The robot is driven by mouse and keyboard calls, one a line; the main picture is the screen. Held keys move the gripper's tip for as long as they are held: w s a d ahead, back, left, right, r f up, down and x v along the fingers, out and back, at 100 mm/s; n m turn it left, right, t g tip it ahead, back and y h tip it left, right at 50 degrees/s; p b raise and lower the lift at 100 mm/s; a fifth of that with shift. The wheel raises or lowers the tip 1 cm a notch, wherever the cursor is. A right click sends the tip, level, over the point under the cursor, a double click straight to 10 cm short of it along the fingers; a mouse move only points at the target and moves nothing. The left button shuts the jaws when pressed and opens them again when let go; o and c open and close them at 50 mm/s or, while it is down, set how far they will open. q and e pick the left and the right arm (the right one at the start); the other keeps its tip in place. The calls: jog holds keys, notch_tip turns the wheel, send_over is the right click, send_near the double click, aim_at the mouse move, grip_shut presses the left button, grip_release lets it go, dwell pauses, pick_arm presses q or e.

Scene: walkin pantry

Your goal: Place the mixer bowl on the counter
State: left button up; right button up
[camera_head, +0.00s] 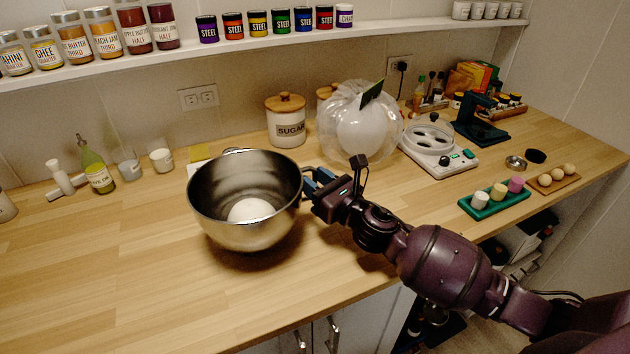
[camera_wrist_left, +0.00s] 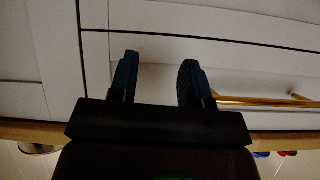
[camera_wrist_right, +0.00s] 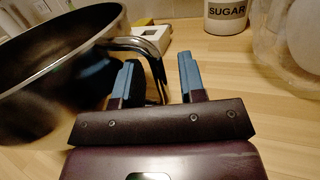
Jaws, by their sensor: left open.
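The steel mixer bowl (camera_head: 205,218) is upright over the wooden counter, left of centre in the head view, with a round white lump (camera_head: 250,209) inside. It looks to be resting on the counter. Its loop handle (camera_wrist_right: 157,62) shows in the right wrist view. My right gripper (camera_head: 309,183) is at the bowl's right side. Its blue fingers (camera_wrist_right: 158,78) are spread apart, with part of the handle between them, close to the left finger. My left gripper (camera_wrist_left: 157,78) is open and empty in front of pale cabinet fronts, outside the head view.
The counter (camera_head: 110,265) is clear at the left and front. Behind the bowl stand a sugar jar (camera_head: 287,122), a clear round container (camera_head: 358,125) and small cups (camera_head: 161,160). A white appliance (camera_head: 437,145) and a green tray (camera_head: 495,205) lie to the right.

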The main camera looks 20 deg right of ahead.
jog(key=v, duration=1.1)
jog(key=shift+f+b, duration=0.1)
jog(key=shift+b, duration=0.3)
jog(key=shift+s+d, duration=0.15)
jog(key=shift+s, duration=0.2)
pick_arm(q)
jog(key=shift+w+f, duration=0.15)
jog(key=shift+f, duration=0.1)
jog(key=shift+f, duration=0.1)
